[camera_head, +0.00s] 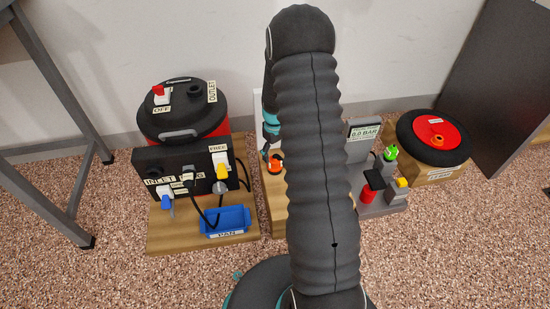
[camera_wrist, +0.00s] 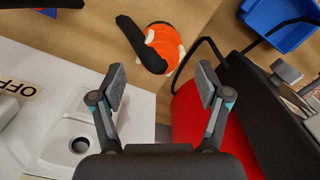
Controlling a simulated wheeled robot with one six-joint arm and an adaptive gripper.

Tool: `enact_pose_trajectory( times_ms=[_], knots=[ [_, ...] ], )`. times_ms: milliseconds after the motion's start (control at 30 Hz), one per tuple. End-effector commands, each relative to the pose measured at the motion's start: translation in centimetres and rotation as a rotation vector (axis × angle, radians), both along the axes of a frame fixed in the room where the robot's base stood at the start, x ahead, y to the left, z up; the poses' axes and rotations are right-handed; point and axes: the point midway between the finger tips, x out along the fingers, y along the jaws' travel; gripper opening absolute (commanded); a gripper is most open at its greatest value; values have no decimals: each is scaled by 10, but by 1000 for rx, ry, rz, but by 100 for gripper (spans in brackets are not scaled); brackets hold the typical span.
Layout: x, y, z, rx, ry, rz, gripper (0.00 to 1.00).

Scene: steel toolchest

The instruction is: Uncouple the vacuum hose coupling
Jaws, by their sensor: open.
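An orange, white and black fitting (camera_wrist: 163,45) lies ahead of my gripper (camera_wrist: 161,85) in the wrist view; I cannot tell for certain that it is the hose coupling. Its black part reaches up and to the left. My gripper is open, with nothing between its fingers, and the fitting shows beyond the fingertips, apart from them. In the head view an orange piece (camera_head: 274,163) shows on the middle board, just left of my arm. My arm hides much of that board and most of my gripper there.
A red and black vacuum (camera_head: 182,115) stands left, with a black inlet panel (camera_head: 165,160) and a blue pan (camera_head: 226,221) before it. Right are a grey gauge stand (camera_head: 360,150) and a black drum with a red centre (camera_head: 438,134). Speckled floor is clear in front.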

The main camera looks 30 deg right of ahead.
Motion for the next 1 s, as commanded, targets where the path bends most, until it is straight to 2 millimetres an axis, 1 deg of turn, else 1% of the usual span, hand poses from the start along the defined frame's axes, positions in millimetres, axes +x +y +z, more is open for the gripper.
enact_pose_trajectory(
  times_ms=[33,200,300,400,600,1000],
  knots=[
    [1,0,12,-1,-4,0,76],
    [1,0,45,-1,-3,0,76],
    [1,0,59,-1,-3,0,76],
    [0,0,70,0,-2,0,76],
    [0,0,77,0,0,0,76],
    [0,0,77,0,0,0,76]
  ],
)
